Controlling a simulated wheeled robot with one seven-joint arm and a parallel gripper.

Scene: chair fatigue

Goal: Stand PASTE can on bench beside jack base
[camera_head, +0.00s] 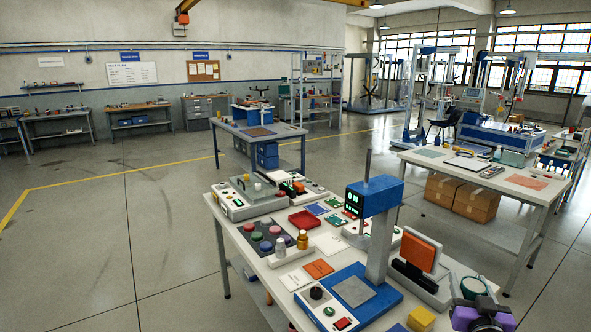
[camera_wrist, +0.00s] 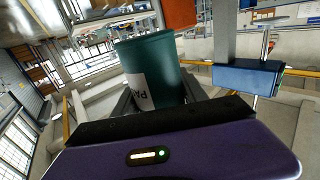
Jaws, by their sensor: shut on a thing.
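My gripper (camera_head: 474,302), with a purple body, is at the lower right corner in the head view, above the bench's right end. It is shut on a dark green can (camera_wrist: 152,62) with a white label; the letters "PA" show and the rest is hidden. In the wrist view the can sits between the dark fingers. The white bench (camera_head: 262,262) holds a blue stand with a grey column (camera_head: 380,245) and a grey-plated blue base (camera_head: 354,290). I cannot tell for sure which part is the jack base.
An orange panel on a white and black fixture (camera_head: 421,255) stands left of my gripper. A yellow block (camera_head: 421,319) lies at the front edge. Bottles (camera_head: 303,240), a red tray (camera_head: 304,220) and a puck tray (camera_head: 267,238) crowd the left side.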

